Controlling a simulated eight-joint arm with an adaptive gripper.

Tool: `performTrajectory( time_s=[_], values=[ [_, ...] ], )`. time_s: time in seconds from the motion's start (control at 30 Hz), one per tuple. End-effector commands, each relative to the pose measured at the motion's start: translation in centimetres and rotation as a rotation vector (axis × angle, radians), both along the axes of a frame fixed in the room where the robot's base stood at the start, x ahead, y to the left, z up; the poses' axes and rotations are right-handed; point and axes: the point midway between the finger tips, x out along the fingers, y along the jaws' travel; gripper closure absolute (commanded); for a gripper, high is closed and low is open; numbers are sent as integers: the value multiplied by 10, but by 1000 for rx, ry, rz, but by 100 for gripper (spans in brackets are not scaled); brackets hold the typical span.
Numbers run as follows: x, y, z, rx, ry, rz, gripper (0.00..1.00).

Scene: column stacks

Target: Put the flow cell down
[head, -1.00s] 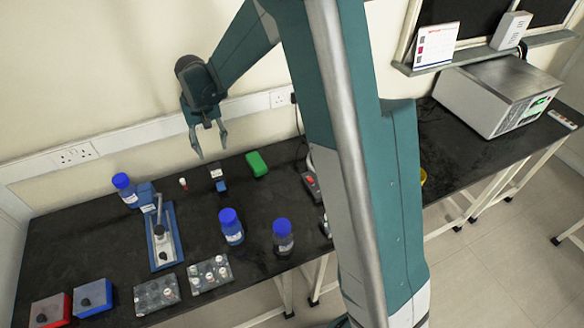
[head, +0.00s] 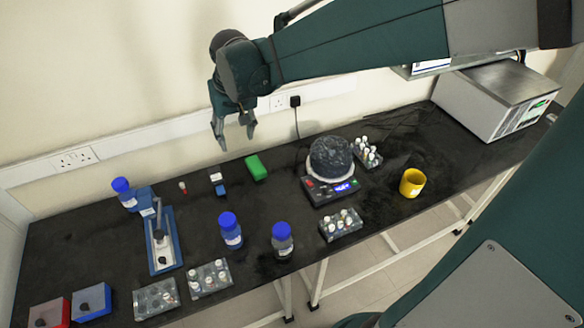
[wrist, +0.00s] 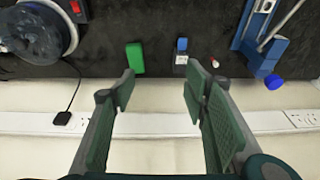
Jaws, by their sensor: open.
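My gripper (head: 236,139) is open and empty, raised in front of the wall near the back edge of the bench. Its two spread fingers also show in the wrist view (wrist: 159,75), with nothing between them. A small block, part blue and part white-grey (head: 217,183), stands on the bench by the back; it shows in the wrist view (wrist: 181,52) too. A green block (head: 257,167) lies just right of it, apart from the gripper. No label tells which thing is the flow cell.
Blue-capped bottles (head: 231,231), vial racks (head: 209,279), a blue-based press-like device (head: 162,245), a device with a dark dome (head: 331,158) and a yellow mug (head: 412,183) stand on the black bench (head: 100,240). A grey instrument (head: 497,92) is at the right.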

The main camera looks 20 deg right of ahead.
Motion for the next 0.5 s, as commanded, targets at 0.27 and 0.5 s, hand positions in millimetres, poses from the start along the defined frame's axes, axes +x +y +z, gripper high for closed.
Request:
performTrajectory(
  time_s=[0.27, 0.5],
  values=[
    [-44, -20, 23, 1, -63, -1, 55],
    [-80, -35, 37, 0, -117, -3, 55]
  ],
)
